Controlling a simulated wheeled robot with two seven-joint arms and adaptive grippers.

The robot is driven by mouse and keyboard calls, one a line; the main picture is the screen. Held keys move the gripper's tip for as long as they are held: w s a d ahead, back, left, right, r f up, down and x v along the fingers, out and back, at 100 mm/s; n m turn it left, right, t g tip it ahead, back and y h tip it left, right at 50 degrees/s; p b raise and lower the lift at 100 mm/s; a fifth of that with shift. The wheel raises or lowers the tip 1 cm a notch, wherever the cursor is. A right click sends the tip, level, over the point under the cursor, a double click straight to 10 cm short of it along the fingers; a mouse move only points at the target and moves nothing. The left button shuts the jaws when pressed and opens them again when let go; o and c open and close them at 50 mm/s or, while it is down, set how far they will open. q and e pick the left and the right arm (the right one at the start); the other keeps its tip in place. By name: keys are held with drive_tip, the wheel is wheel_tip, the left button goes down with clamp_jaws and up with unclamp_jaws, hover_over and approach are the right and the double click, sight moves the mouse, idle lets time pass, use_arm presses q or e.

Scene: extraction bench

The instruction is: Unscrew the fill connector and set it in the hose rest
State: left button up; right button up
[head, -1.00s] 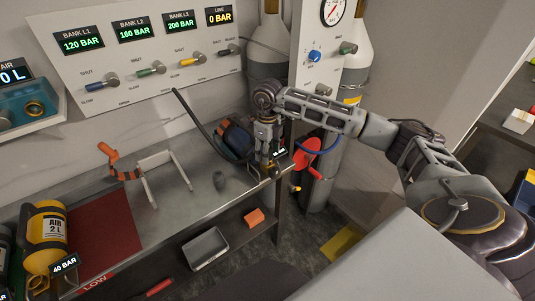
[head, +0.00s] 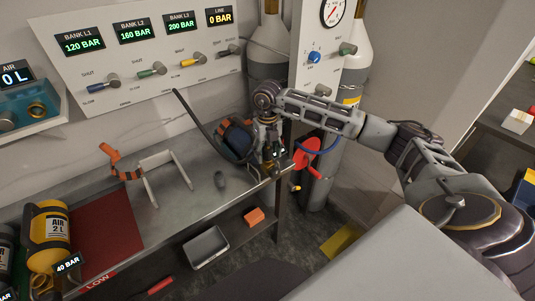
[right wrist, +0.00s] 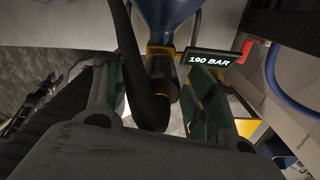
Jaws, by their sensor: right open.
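My right gripper (head: 268,165) is over the right end of the bench. In the right wrist view its fingers (right wrist: 157,100) are apart, one on each side of the black fill connector (right wrist: 163,88). The connector is at the brass-coloured valve of a blue cylinder (right wrist: 165,20), and a black hose (right wrist: 138,75) runs beside it. I cannot tell whether the pads touch it. In the head view the blue cylinder (head: 236,138) is partly hidden by the hose and gripper. A pale two-pronged stand (head: 163,160), possibly the hose rest, is on the bench to the left. My left gripper is out of view.
A red handwheel (head: 306,152) is close right of my gripper. The valve panel (head: 150,60) stands behind. A yellow cylinder (head: 48,235) is front left.

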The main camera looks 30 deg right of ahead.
drive_tip(key=shift+m, duration=0.9)
drive_tip(key=shift+m+p, duration=0.5)
drive_tip(key=shift+m, duration=1.7)
drive_tip(key=shift+m+p, duration=0.4)
drive_tip(key=shift+m, duration=1.2)
drive_tip(key=shift+m+p, duration=0.3)
drive_tip(key=shift+m, duration=1.3)
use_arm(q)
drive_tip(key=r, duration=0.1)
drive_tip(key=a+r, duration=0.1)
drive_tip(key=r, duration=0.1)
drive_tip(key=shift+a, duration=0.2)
